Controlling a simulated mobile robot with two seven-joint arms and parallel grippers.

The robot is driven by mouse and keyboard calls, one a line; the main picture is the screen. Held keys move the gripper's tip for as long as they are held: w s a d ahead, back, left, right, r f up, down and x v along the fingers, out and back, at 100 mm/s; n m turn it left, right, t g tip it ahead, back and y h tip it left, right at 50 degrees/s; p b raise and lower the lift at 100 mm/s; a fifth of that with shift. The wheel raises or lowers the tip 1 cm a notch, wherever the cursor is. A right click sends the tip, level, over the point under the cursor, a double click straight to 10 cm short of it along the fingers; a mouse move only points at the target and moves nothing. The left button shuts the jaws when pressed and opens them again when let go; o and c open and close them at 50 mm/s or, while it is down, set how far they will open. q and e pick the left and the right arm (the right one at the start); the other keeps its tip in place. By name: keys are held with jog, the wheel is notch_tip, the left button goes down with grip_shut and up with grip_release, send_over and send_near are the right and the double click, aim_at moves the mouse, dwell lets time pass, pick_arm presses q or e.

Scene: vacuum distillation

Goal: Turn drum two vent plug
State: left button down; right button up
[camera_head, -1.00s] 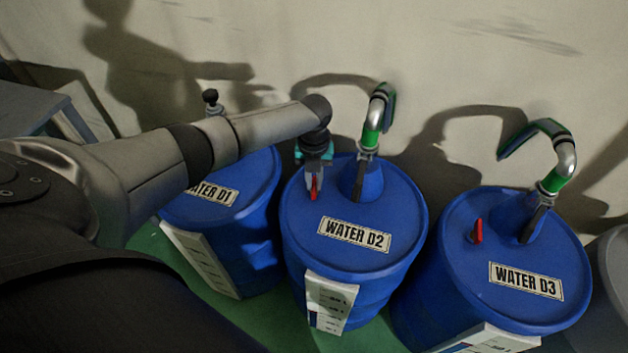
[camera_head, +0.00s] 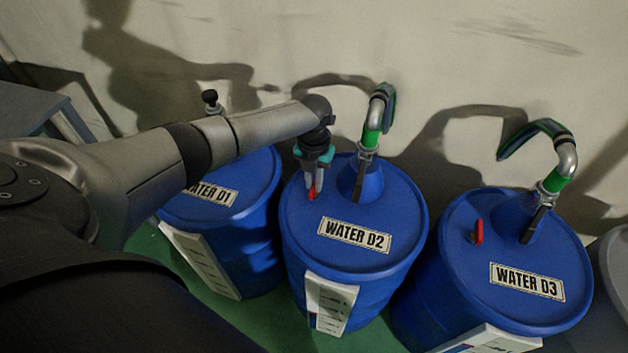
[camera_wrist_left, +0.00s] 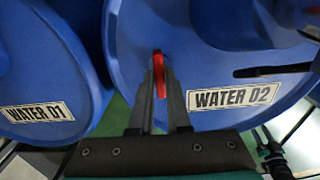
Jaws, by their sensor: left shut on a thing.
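The blue drum labelled WATER D2 (camera_head: 375,265) stands in the middle of the head view, and its lid also fills much of the left wrist view (camera_wrist_left: 200,50). Its red vent plug (camera_head: 312,193) is on the lid's left side. In the left wrist view the red plug (camera_wrist_left: 158,75) stands between the two fingers. My left gripper (camera_head: 314,186) reaches down from above and is shut on the plug. The fingers hide part of the plug in the head view.
Drum WATER D1 (camera_head: 245,190) stands to the left and drum WATER D3 (camera_head: 510,250) to the right, with its own red plug (camera_head: 478,231). A green and silver pipe (camera_head: 373,130) rises from the D2 lid, close to my left gripper. A wall is behind.

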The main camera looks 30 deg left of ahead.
pick_arm(q)
jog(key=c, duration=0.9)
grip_release()
pick_arm(e)
jog(key=shift+w, duration=0.2)
pick_arm(q)
jog(key=shift+r, duration=0.15)
jog(key=shift+r, duration=0.3)
notch_tip(320, 180, up, 7)
jog(key=p, duration=0.3)
notch_tip(320, 180, up, 7)
jog(key=p, duration=0.3)
send_over(314, 185)
jog(key=shift+s+r, duration=0.1)
jog(key=shift+r, duration=0.1)
pick_arm(e)
jog(key=s+d, duration=0.3)
jog(key=s, duration=0.6)
jog(key=shift+d+f, duration=0.15)
jog(key=shift+f, duration=0.05)
pick_arm(q)
jog(key=shift+d+f, duration=0.1)
jog(key=shift+d, duration=0.05)
